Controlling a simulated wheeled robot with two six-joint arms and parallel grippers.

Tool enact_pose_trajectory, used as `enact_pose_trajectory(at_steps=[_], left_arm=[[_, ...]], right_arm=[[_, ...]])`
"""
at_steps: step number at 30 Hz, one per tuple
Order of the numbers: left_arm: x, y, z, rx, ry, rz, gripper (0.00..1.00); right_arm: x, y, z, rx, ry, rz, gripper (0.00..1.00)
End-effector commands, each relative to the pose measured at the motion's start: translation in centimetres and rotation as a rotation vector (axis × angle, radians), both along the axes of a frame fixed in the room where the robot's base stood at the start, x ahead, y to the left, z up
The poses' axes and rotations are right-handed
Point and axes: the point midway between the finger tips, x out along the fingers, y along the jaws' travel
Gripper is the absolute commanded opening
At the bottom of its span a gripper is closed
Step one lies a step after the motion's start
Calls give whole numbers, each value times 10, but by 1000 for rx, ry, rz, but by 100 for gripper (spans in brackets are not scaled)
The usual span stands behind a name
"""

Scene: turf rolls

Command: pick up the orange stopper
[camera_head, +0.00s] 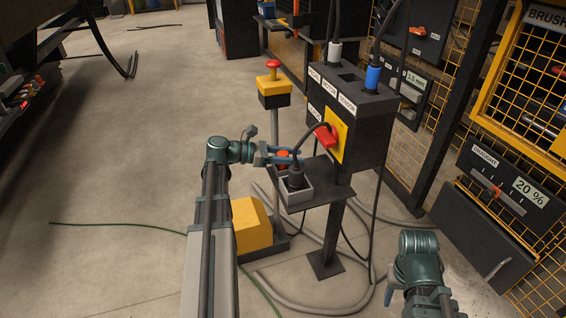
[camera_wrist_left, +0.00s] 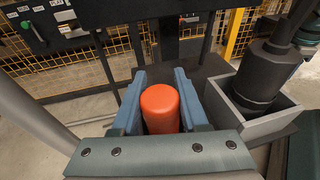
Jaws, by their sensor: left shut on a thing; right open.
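The orange stopper (camera_wrist_left: 160,108) is a short rounded cylinder standing between the two blue fingers of my left gripper (camera_wrist_left: 158,100) in the left wrist view. The fingers are shut on it from both sides. In the head view the stopper (camera_head: 282,154) shows small and partly hidden by my left gripper (camera_head: 284,154), at the small shelf on the black post. I cannot tell whether its bottom still touches the shelf. My right gripper (camera_head: 388,288) is at the lower right of the head view, empty and away from the stand; its fingers are only partly seen.
A black plug stands in a grey open box (camera_head: 298,194) close beside the stopper. Its cable runs up near a red switch handle (camera_head: 325,137) on the black cabinet (camera_head: 365,115). A yellow post box (camera_head: 273,92) with a red button stands behind. Cables hang around the post.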

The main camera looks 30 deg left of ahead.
Motion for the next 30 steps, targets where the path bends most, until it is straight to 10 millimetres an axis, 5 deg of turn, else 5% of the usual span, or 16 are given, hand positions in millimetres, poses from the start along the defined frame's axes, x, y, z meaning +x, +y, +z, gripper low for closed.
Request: enact_pose_trajectory(at_steps=[3,17,30], left_arm=[[0,0,0,0,0,0,0],[0,0,9,0,0,0,0],[0,0,70,0,0,0,0]], right_arm=[[0,0,0,0,0,0,50],[0,0,9,0,0,2,50],[0,0,70,-2,1,9,50]])
